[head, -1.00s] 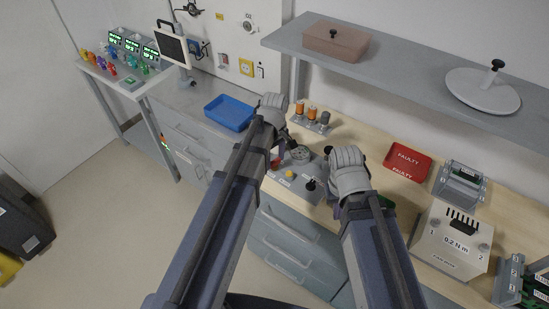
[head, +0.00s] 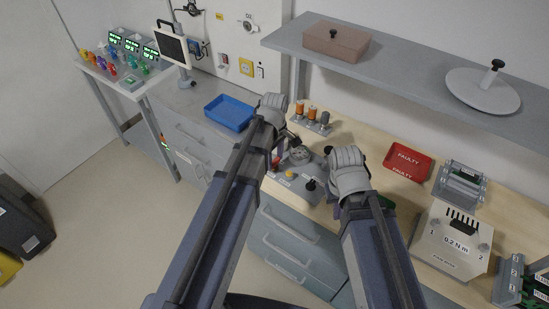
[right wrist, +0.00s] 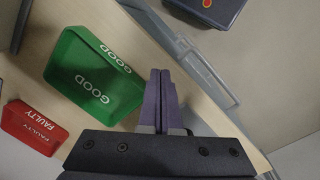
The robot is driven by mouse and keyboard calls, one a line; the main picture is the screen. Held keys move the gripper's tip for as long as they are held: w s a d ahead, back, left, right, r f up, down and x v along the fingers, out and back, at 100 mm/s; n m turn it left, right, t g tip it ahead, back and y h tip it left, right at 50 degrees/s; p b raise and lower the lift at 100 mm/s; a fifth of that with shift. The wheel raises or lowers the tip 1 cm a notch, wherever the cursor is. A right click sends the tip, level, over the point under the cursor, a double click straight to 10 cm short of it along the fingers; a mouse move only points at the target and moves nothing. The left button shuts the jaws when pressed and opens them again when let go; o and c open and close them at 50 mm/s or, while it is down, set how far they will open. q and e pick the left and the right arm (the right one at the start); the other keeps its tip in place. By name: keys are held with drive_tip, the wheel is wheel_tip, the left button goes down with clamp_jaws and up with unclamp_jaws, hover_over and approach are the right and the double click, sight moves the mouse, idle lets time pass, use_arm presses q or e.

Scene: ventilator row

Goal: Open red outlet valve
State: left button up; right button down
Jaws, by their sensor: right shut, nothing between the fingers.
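A grey fixture (head: 297,187) with a round gauge (head: 300,155), a yellow button and a black knob (head: 310,185) stands at the front edge of the bench in the head view. A small red part (head: 275,163), seemingly the red outlet valve, shows at its left end, partly covered by my left arm. My left gripper (head: 290,138) is above the back left of the fixture; its fingertips are mostly hidden, so I cannot tell whether it touches the valve. My right gripper (right wrist: 160,98) is shut and empty; in the head view its hand (head: 347,172) is right of the fixture.
A green GOOD tray (right wrist: 92,78) lies below my right gripper, with a red FAULTY tray (head: 407,162) farther right on the bench. A blue tray (head: 229,112) is at the left. Orange-topped cylinders (head: 312,113) stand behind the fixture. A grey shelf (head: 400,80) overhangs the back.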

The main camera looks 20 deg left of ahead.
sight(275, 161)
use_arm(q)
drive_tip(key=o, duration=0.4)
drive_tip(key=shift+o, duration=0.2)
drive_tip(key=shift+r, duration=0.1)
use_arm(e)
drive_tip(key=shift+r, duration=0.1)
use_arm(q)
wheel_tip(275, 161, up, 8)
drive_tip(key=p, duration=0.8)
use_arm(e)
wheel_tip(275, 161, up, 8)
drive_tip(key=shift+f, duration=0.2)
use_arm(q)
drive_tip(key=shift+f, duration=0.2)
drive_tip(key=s+d+f+m+b, duration=0.1)
drive_tip(key=s+d+m, duration=0.4)
drive_tip(key=s+m, duration=0.2)
drive_tip(key=s+d+f+m+y+b, duration=0.1)
drive_tip(key=s+d+m, duration=0.4)
drive_tip(key=m, duration=0.5)
drive_tip(key=s+b, duration=0.1)
drive_tip(key=s, duration=0.1)
drive_tip(key=shift+s+d+f, duration=0.15)
drive_tip(key=shift+s+f, duration=0.15)
drive_tip(key=shift+s, duration=0.05)
use_arm(e)
wheel_tip(275, 161, down, 3)
drive_tip(key=shift+r, duration=0.1)
